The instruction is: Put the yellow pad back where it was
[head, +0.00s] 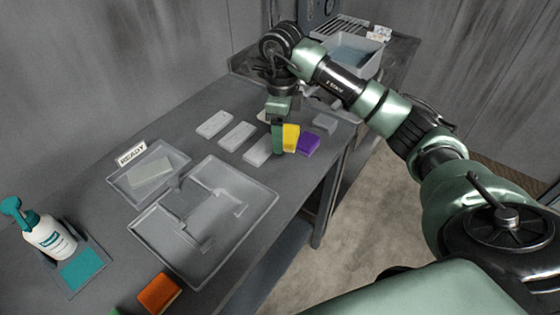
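The yellow pad (291,138) is at the far part of the grey table, partly hidden by my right gripper. My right gripper (278,150) comes down from above, with one dark green finger close against the pad's left side. Its other finger is hidden, so I cannot tell whether it is closed on the pad or whether the pad touches the table. A purple pad (309,144) lies just right of the yellow one. My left gripper is not in view.
Several pale blocks (237,136) lie left of the yellow pad. A partitioned grey tray (262,200) and a tray by the READY sign (131,153) are nearer. An orange pad (158,293), a pump bottle (48,238) and a teal pad (80,268) are at the front left.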

